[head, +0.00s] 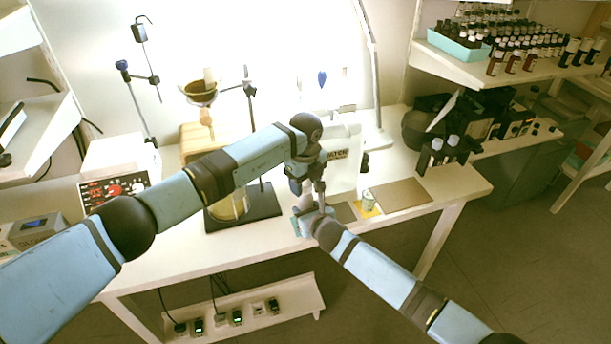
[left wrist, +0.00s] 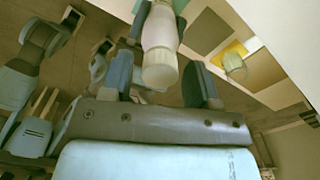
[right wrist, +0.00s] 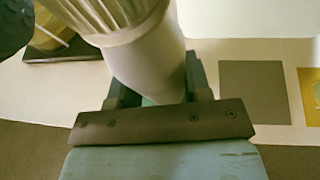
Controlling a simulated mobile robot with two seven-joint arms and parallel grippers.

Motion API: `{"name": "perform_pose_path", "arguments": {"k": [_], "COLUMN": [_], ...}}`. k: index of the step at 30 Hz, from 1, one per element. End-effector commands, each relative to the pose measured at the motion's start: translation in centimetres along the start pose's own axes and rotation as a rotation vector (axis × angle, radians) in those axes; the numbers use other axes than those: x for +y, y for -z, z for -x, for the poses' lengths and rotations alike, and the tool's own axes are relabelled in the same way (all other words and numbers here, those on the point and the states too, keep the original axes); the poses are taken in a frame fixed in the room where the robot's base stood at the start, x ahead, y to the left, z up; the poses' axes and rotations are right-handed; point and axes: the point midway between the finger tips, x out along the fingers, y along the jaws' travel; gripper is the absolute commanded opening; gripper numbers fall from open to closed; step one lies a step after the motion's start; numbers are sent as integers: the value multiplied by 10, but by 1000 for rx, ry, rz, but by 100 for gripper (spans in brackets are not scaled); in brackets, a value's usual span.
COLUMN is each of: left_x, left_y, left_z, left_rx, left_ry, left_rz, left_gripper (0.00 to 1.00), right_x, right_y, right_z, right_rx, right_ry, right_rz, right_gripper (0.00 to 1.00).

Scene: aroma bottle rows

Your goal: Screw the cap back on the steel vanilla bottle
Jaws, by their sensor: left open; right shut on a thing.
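A pale steel-looking bottle shows in the right wrist view (right wrist: 152,62) and in the left wrist view (left wrist: 158,28). My right gripper (right wrist: 155,80) is shut on its body. A cream ribbed cap (right wrist: 100,14) sits at the bottle's top end, in line with it; it also shows in the left wrist view (left wrist: 160,72). I cannot tell how tightly it is seated. My left gripper (left wrist: 160,82) is open, its fingers on either side of the cap with gaps visible. In the head view my left gripper (head: 308,203) is just above my right; the bottle is mostly hidden there.
A small pale cup (head: 368,204) stands on a yellow mat (head: 366,194), beside a grey mat (head: 345,212) and a brown board (head: 400,194). A black stand base (head: 265,203) with a yellowish vessel is to the left. Dark bottles (head: 437,151) stand at the right. The bench's front edge is close.

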Motion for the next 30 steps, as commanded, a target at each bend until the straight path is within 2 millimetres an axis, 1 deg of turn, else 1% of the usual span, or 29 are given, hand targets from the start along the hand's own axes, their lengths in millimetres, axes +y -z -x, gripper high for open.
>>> {"name": "perform_pose_path", "arguments": {"k": [6, 11, 12, 13, 16, 21, 24, 30], "left_x": [0, 0, 0, 0, 0, 0, 0, 0], "left_y": [0, 0, 0, 0, 0, 0, 0, 0], "left_z": [0, 0, 0, 0, 0, 1, 0, 0], "left_rx": [0, 0, 0, 0, -1, -2, 0, 1], "left_ry": [0, 0, 0, 0, 0, -1, 0, 0], "left_rz": [0, 0, 0, 0, -24, -223, -290, -298], "left_gripper": [55, 18, 9, 6, 6, 6, 6, 6], "right_x": [0, 0, 0, 0, 0, 0, 0, 0], "right_y": [0, 0, 0, 0, 0, 0, 0, 0], "right_z": [0, 0, 0, 0, 0, 0, 0, 0], "right_rx": [0, 0, 0, 0, 0, 0, 0, 0], "right_ry": [0, 0, 0, 0, 0, 0, 0, 0], "right_rz": [0, 0, 0, 0, 0, 0, 0, 0], "right_gripper": [0, 0, 0, 0, 0, 0, 0, 0]}}
